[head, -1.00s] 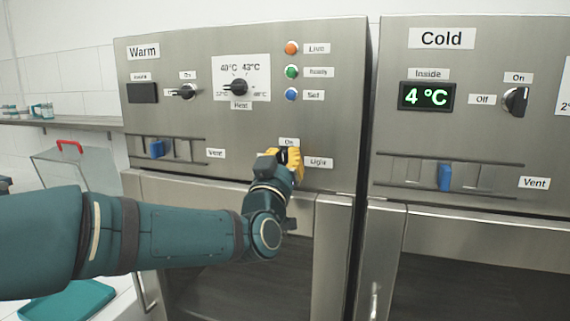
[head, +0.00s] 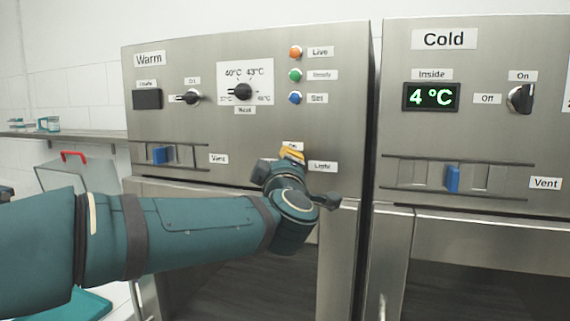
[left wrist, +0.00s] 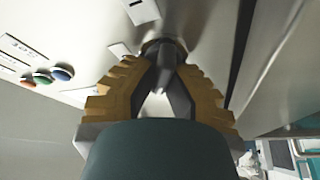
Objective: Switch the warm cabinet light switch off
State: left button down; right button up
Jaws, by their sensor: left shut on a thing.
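The warm cabinet's panel (head: 195,130) is on the left in the head view. Its light switch is beside the "Light" label (head: 322,167) and below a partly covered "On" label (head: 292,146); my left gripper hides it there. In the left wrist view the dark light switch knob (left wrist: 166,56) sits between the yellow fingers. My left gripper (head: 291,155) is at the panel, shut on this knob. The knob's exact angle is hard to read. My right gripper is in neither view.
The warm panel also has a power knob (head: 191,97), a heat knob (head: 242,92), a blue vent slider (head: 160,155) and coloured lamps (head: 295,75). The cold cabinet (head: 440,150) stands close on the right. A clear box with a red handle (head: 73,155) is at left.

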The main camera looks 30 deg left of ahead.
pick_arm(q)
jog(key=n+g, duration=0.1)
jog(key=n, duration=0.2)
jog(key=n+g+p, duration=0.1)
jog(key=n, duration=0.1)
jog(key=shift+a+f+n, duration=0.1)
jog(key=shift+f+n, duration=0.05)
jog(key=shift+n, duration=0.25)
dwell(0.4)
jog(key=c, duration=1)
grip_release()
jog(key=shift+f, duration=0.1)
jog(key=v, duration=1.2)
jog(key=shift+r, duration=0.3)
